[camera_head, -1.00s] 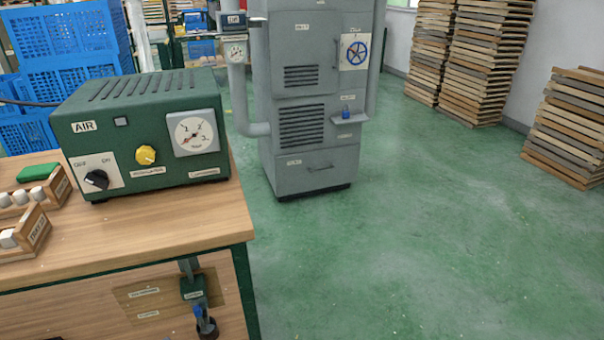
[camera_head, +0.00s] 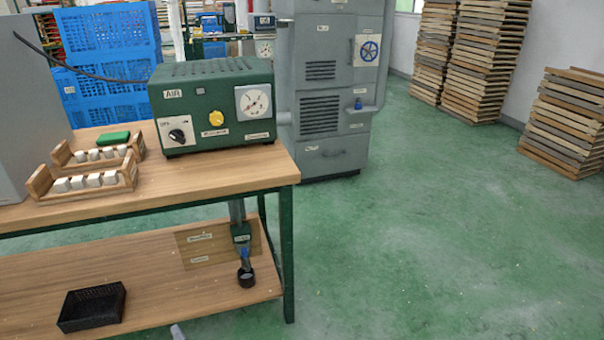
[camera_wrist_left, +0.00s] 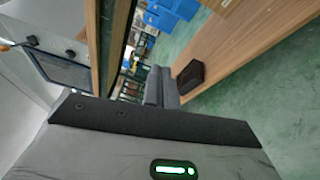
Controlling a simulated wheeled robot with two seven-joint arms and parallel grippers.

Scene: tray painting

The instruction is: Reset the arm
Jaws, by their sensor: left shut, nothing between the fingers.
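My left gripper (camera_head: 177,332) shows only as a small grey tip at the bottom edge of the head view, in front of the workbench's lower shelf. In the left wrist view its two dark fingers (camera_wrist_left: 161,87) are together, with nothing between them. The black basket (camera_wrist_left: 190,77) appears beyond and to the right of the fingers there, apart from them. My right gripper is in neither view.
The wooden workbench (camera_head: 230,180) holds the green AIR box (camera_head: 190,112) and two wooden racks of white pieces. The lower shelf (camera_head: 150,290) bears the black basket (camera_head: 92,308). A grey cabinet (camera_head: 325,150) stands behind. Green floor is open at right.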

